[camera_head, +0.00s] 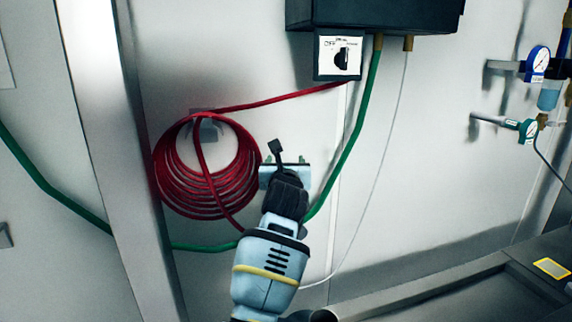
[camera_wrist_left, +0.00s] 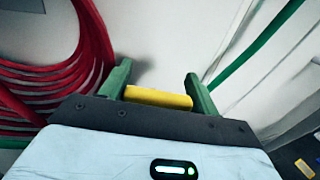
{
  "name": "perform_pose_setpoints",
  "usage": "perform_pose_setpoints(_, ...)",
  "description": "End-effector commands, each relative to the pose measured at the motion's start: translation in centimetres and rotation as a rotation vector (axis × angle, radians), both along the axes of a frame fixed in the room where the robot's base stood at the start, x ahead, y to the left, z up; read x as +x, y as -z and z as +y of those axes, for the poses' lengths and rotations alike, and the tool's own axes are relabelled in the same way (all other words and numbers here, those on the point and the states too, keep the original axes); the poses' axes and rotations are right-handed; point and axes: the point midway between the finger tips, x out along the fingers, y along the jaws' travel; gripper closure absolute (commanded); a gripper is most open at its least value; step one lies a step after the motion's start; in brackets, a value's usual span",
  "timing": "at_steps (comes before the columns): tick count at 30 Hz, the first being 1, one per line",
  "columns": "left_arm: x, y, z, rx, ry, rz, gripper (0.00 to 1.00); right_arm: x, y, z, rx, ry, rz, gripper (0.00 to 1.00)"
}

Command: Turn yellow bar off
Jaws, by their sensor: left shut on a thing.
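The yellow bar (camera_wrist_left: 158,97) shows in the left wrist view, lying crosswise between the two green fingers of my left gripper (camera_wrist_left: 157,92). The fingers are shut on its two ends. In the head view my left gripper (camera_head: 287,160) reaches up to the pale wall, just right of the red hose coil. The bar itself is hidden there behind my gripper and wrist. My right gripper is in neither view.
A red hose coil (camera_head: 167,178) hangs left of my gripper. A green hose (camera_head: 358,130) runs down close on the right from a dark box (camera_head: 385,14). A switch plate (camera_head: 325,66) sits above. Gauges (camera_head: 538,60) are at far right.

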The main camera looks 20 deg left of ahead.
Motion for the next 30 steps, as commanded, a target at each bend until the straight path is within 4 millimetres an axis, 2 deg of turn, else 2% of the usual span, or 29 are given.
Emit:
perform_pose_setpoints(6,-0.01,-0.06,0.02,0.000,0.000,0.000,0.61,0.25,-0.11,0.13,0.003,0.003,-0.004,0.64)
perform_pose_setpoints(7,-0.01,-0.06,0.02,0.000,0.000,-0.001,0.36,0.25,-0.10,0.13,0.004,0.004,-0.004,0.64)
perform_pose_setpoints(12,-0.01,-0.05,0.02,0.000,0.001,0.000,0.16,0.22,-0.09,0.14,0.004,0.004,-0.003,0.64)
perform_pose_setpoints(23,0.00,-0.07,0.02,0.000,0.010,0.000,0.16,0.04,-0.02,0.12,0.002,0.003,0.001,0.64)
perform_pose_setpoints(30,0.02,-0.33,0.05,0.003,0.078,-0.002,0.16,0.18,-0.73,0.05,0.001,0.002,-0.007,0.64)
